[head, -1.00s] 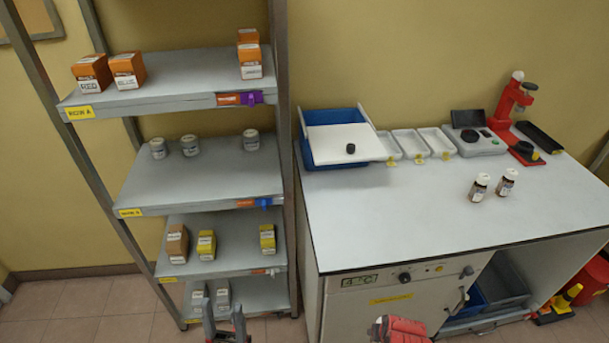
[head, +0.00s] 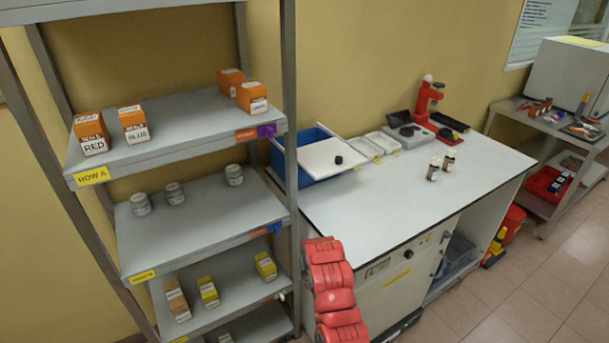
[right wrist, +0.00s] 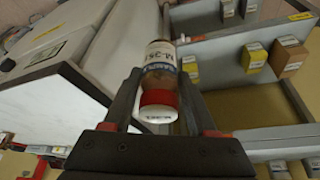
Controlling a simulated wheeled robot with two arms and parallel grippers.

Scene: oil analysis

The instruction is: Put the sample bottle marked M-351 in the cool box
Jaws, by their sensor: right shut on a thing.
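The sample bottle (right wrist: 160,80) is brown with a white cap, a red band and a label on which M-35 can be read; the last character is unclear. My right gripper (right wrist: 160,100) is shut on it in the right wrist view. The head view shows only my red arm, not the gripper or this bottle. A blue box (head: 280,160), which looks like the cool box, stands at the bench's left end. A white lid-like panel (head: 320,160) with a black knob lies partly across it. My left gripper is not in view.
Two similar bottles (head: 433,169) (head: 448,162) stand on the bench (head: 400,205), whose front half is clear. White trays (head: 372,147) and a red device (head: 429,98) are at the back. A shelf rack (head: 190,130) with boxes and jars is at left; a trolley (head: 545,135) is at right.

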